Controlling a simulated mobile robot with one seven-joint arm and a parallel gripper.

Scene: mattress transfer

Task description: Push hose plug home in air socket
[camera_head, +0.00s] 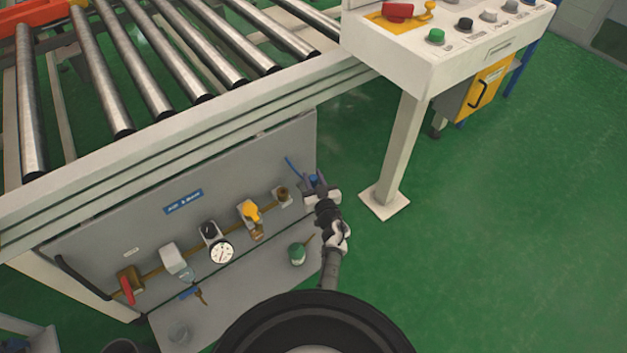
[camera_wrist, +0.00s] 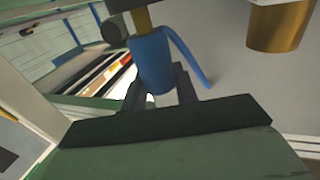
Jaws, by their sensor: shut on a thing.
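The hose plug is a blue body with a brass-coloured end. In the wrist view the plug (camera_wrist: 152,65) sits between the two dark fingers of my gripper (camera_wrist: 159,82), which is shut on it. Its blue hose curves off to the right. In the head view my gripper (camera_head: 316,186) is at the right end of the grey panel, with a bit of blue hose (camera_head: 292,164) above it. A brass fitting on a pale block, seemingly the air socket (camera_head: 283,194), is just left of my gripper. I cannot tell whether plug and socket touch.
The grey panel (camera_head: 130,230) carries a gauge (camera_head: 222,252), a yellow valve (camera_head: 250,212) and a red-handled valve (camera_head: 128,288). A green can (camera_head: 297,253) stands on the shelf below. A control-box leg (camera_head: 400,150) stands right of my gripper. Green floor is clear farther right.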

